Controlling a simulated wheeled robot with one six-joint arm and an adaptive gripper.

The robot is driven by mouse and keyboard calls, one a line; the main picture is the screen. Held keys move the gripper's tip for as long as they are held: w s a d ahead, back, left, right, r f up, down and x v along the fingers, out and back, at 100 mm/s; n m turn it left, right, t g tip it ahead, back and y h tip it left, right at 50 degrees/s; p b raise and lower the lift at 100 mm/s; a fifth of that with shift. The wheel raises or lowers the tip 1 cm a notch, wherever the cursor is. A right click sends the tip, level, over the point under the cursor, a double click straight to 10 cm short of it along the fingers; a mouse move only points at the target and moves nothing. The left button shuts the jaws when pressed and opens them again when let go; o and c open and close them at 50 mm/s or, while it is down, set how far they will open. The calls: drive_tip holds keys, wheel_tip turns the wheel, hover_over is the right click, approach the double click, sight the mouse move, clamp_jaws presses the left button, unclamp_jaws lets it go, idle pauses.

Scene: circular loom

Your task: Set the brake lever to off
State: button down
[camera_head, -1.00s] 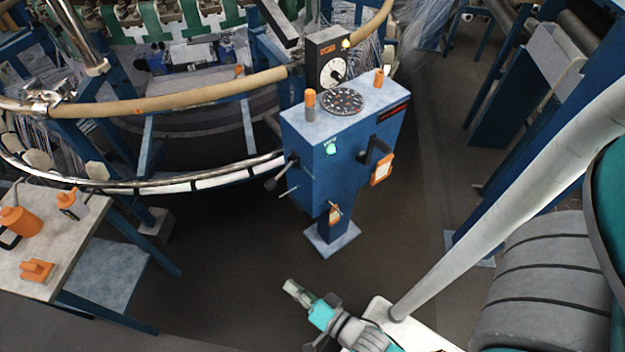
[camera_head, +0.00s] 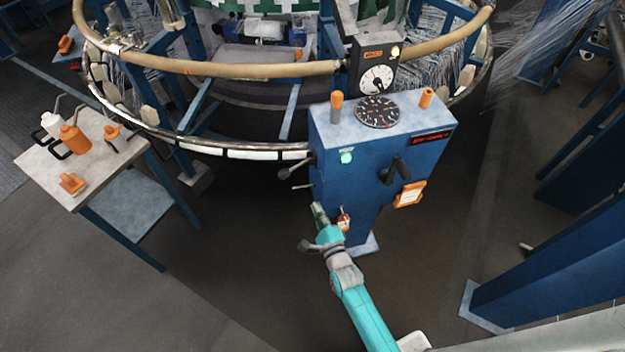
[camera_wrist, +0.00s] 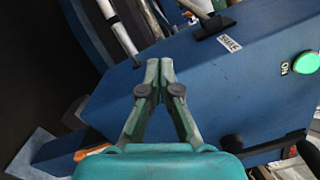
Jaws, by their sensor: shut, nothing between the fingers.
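The blue control console (camera_head: 338,190) stands in front of the loom. A lever with a dark knob (camera_head: 283,174) sticks out from its left edge, with a thinner rod (camera_head: 298,187) below it. In the wrist view, a lever on a black base (camera_wrist: 212,27) sits beside a small white label (camera_wrist: 230,43) that seems to read BRAKE; its outer end is cut off by the top edge. The bare metal rod (camera_wrist: 121,30) is left of it. My gripper (camera_head: 318,206) is shut and empty, low at the console's left side, below both levers. Its fingertips (camera_wrist: 160,68) appear apart from the levers.
A green ON button (camera_head: 346,158), a black crank handle (camera_head: 394,170) and an orange-framed tag (camera_head: 410,194) are on the console front. A blue post (camera_head: 550,260) stands right. The floor between is clear.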

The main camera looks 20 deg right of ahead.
sight(293, 169)
drive_tip(key=shift+w+d, duration=0.1)
drive_tip(key=shift+d, duration=0.1)
drive_tip(key=w+a+r, duration=0.2)
drive_tip(key=w, duration=0.9)
drive_tip(key=shift+a, duration=0.3)
drive_tip(key=shift+r, duration=0.1)
